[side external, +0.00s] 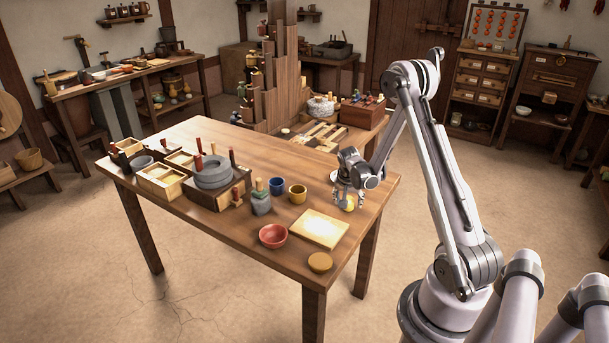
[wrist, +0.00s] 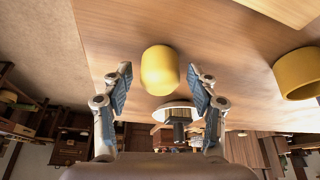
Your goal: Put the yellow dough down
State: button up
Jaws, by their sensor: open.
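The yellow dough (wrist: 160,70) is a smooth rounded lump. In the wrist view it lies between and slightly beyond the fingertips of my gripper (wrist: 159,82), with a gap showing on each side. In the side external view the dough (side external: 349,206) is at the table's right end, just under my gripper (side external: 348,196). My gripper is open and points down, low over the tabletop. The dough appears to rest on the wooden table (side external: 245,240), though its underside is hidden.
A pale board (side external: 320,229), red bowl (side external: 273,236) and tan disc (side external: 320,262) lie nearer the front. A stone quern (side external: 213,174) is farther left. Bare tabletop surrounds the dough.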

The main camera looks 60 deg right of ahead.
jog(key=a+r+n+t, duration=0.2)
jog(key=a+r+n, duration=0.2)
jog(key=a+r, duration=1.1)
jog(key=s+a+r+n+t+y, duration=0.1)
jog(key=s+a+r+n, duration=0.1)
jog(key=a, duration=0.5)
jog(key=s+a+r+n+t+y, duration=0.1)
jog(key=a+r+n+y, duration=0.1)
jog(key=a+n, duration=0.3)
jog(key=s+a+r+n+t+y, duration=0.1)
jog(key=a+r+n, duration=0.3)
jog(key=a, duration=0.5)
jog(key=shift+s+a+t, duration=0.15)
jog(key=shift+s+t, duration=0.35)
jog(key=shift+s, duration=0.35)
jog(key=shift+f, duration=0.1)
